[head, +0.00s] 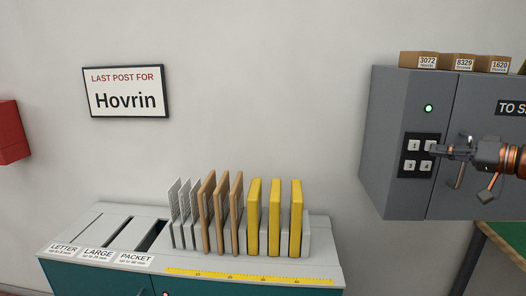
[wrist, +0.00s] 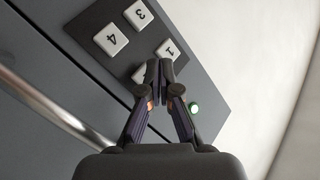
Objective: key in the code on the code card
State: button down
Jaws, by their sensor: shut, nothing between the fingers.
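A dark keypad (head: 419,155) with white keys is on the side of the grey cabinet (head: 391,110). Keys 1 (head: 414,145), 3 (head: 410,165) and 4 (head: 426,167) are readable; the fourth key (head: 431,144) is partly behind my fingertips. My gripper (head: 434,151) is shut and empty, its tips at that key. In the wrist view, the shut fingertips (wrist: 160,66) lie over the keypad between key 1 (wrist: 169,48) and the partly hidden key (wrist: 140,73); keys 3 (wrist: 138,14) and 4 (wrist: 111,40) are clear. I cannot tell whether the tips touch. I see no code card.
A green light (head: 428,108) glows above the keypad. Several numbered boxes (head: 463,62) stand on the cabinet. A slotted counter (head: 105,224) holds grey, brown and yellow parcels. A framed "Hovrin" sign (head: 125,91) and a red box (head: 12,132) are on the wall.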

jog(key=s+b, duration=0.4)
jog(key=s, duration=0.2)
jog(key=shift+a, duration=0.25)
dwell(0.4)
dwell(0.6)
